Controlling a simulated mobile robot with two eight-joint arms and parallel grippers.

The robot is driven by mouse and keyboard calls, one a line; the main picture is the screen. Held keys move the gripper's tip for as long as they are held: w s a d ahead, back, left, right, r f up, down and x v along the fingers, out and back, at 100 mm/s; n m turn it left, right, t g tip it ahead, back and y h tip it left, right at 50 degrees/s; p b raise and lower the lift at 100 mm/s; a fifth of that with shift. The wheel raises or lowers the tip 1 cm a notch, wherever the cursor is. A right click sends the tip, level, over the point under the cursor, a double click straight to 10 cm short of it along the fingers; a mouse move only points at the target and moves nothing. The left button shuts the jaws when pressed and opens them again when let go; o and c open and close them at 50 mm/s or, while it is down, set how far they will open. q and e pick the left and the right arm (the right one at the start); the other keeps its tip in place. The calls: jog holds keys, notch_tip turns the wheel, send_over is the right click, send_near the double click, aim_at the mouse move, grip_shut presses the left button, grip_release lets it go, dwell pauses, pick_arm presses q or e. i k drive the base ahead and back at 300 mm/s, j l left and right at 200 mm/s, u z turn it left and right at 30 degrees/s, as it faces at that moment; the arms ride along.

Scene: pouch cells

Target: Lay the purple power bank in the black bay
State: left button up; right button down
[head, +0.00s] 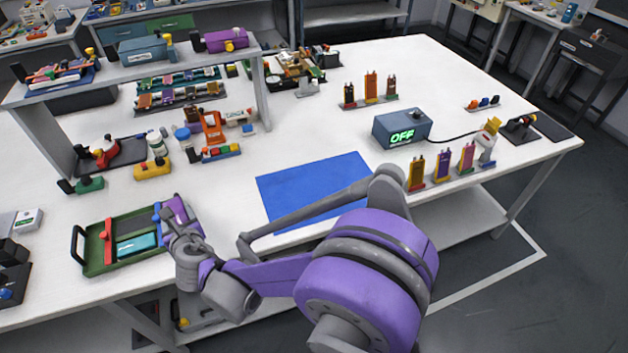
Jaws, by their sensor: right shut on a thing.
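My right gripper (172,232) is at the right end of a green tray (98,262) on the near left of the white table. It is shut on a purple block (180,210), which looks like the power bank and sits at or just above the tray's right end. My gripper hides part of the block, so I cannot tell if it touches the tray. Inside the tray I see a dark bay (132,223), a teal piece (136,244) and a red bar (108,240). I cannot tell for sure which part is the black bay. My left gripper is out of view.
A blue mat (300,188) lies bare right of the tray. A yellow item (152,168) and small bottles stand behind the tray. A box reading OFF (403,128) and several upright coloured cells (442,165) stand at the right. A shelf (130,68) spans the back left.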

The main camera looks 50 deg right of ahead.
aim_at(136, 225)
jog(key=l+z, duration=0.35)
jog(key=i+l+z, duration=0.1)
jog(key=z, duration=0.3)
jog(key=i+l+z, duration=0.15)
jog(key=l+z, duration=0.2)
